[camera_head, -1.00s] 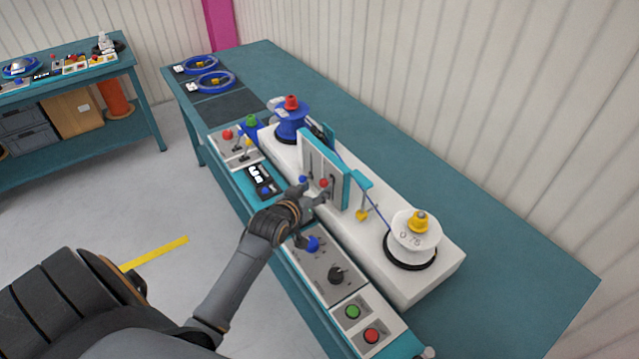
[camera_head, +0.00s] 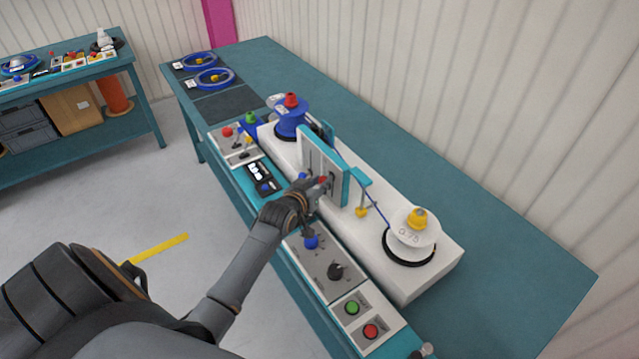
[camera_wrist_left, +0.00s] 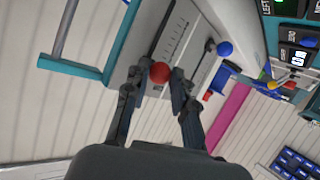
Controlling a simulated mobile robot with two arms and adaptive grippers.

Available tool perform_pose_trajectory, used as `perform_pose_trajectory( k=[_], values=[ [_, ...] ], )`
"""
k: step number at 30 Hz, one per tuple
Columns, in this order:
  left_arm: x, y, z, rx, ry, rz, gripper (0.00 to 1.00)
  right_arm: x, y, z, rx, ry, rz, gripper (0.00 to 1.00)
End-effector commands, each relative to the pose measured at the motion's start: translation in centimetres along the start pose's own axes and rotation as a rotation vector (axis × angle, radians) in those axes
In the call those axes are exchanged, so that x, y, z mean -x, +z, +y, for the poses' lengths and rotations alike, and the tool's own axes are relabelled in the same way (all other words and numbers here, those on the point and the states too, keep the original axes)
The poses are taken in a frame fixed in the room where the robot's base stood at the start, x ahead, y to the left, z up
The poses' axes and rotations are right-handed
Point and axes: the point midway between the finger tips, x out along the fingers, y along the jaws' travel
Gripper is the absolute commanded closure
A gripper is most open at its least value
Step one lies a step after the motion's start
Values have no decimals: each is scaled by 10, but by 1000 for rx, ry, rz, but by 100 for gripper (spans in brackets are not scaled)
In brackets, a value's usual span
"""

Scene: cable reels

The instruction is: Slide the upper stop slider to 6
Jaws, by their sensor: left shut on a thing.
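The upright slider panel (camera_head: 322,158) is white with a teal edge and stands at the middle of the machine. It carries a red knob (camera_head: 323,181) and a blue knob (camera_head: 302,176). In the left wrist view the red knob (camera_wrist_left: 160,72) sits between my fingertips, beside a slot with scale marks. The blue knob (camera_wrist_left: 224,48) is apart, to the right. My left gripper (camera_head: 317,188) is at the panel's face, shut on the red knob; its fingers (camera_wrist_left: 158,88) also show in the wrist view. The scale numbers are too small to read. My right gripper is out of view.
A blue reel (camera_head: 291,118) and a white reel (camera_head: 412,236) stand on the white base (camera_head: 440,268) at either side of the panel. The console with a blue knob (camera_head: 311,241), a black dial (camera_head: 336,271) and buttons lies below my arm. The bench behind is clear.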

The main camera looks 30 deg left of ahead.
Motion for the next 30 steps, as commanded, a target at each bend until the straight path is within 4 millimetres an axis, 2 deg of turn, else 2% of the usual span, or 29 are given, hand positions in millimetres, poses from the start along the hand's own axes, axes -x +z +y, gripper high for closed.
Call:
perform_pose_trajectory(
  k=[1, 3, 21, 30],
  values=[
    [0, 0, 0, 0, 0, 0, 89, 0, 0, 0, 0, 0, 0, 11],
    [0, 0, 0, 0, 0, 0, 100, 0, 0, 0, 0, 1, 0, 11],
    [-7, 18, -3, 0, 0, -2, 100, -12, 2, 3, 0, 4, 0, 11],
    [-7, 19, -3, 0, 0, -2, 100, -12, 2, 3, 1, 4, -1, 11]
  ],
)
